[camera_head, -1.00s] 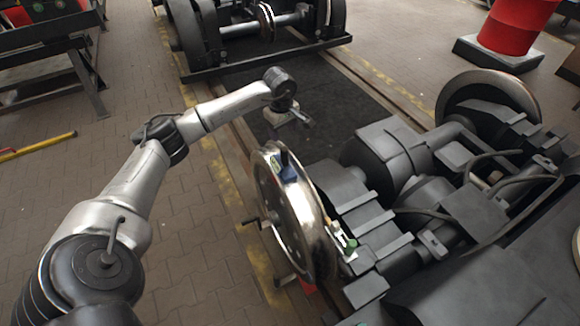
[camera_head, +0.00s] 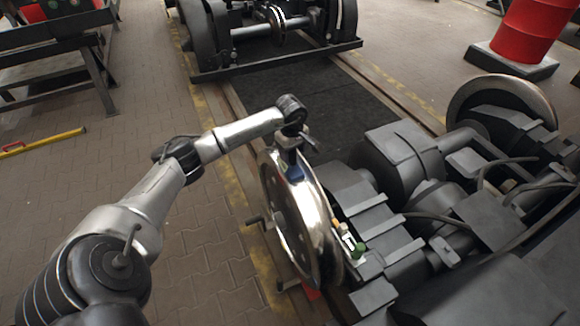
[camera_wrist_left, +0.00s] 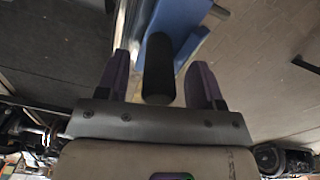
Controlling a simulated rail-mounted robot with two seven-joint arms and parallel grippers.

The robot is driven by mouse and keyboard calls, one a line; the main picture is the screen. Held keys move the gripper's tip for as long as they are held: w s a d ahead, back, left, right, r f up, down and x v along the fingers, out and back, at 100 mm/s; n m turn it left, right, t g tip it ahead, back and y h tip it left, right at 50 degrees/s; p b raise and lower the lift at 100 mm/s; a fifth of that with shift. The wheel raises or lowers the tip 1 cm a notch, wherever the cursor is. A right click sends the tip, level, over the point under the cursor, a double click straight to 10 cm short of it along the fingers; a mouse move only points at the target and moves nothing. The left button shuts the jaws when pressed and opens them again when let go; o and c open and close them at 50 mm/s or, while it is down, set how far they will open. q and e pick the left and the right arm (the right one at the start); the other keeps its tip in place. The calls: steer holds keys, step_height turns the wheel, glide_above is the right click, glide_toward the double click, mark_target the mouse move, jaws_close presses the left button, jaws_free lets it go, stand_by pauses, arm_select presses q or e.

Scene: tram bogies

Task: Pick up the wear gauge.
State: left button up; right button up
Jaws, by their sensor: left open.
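The wear gauge (camera_head: 293,171) is blue and sits on the top of the shiny wheel rim (camera_head: 318,213) in the head view. In the left wrist view its blue body (camera_wrist_left: 181,18) lies beyond the fingers, and its black cylindrical handle (camera_wrist_left: 158,70) stands between them. My left gripper (camera_head: 290,152) is right above the gauge and partly hides it. In the left wrist view the gripper (camera_wrist_left: 162,76) is open, with a purple finger on each side of the handle and visible gaps. My right gripper is not in view.
The dark bogie (camera_head: 405,160) fills the right side, with small green, white and orange items (camera_head: 350,241) behind the wheel. Another bogie (camera_head: 265,40) stands at the back. A red drum (camera_head: 518,30) is at the upper right. A yellow bar (camera_head: 45,142) lies on the paved floor at left.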

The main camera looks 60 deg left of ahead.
arm_select(q)
steer(key=shift+f, duration=0.3)
steer(key=shift+r, duration=0.1)
steer(key=shift+c, duration=0.6)
jaws_close()
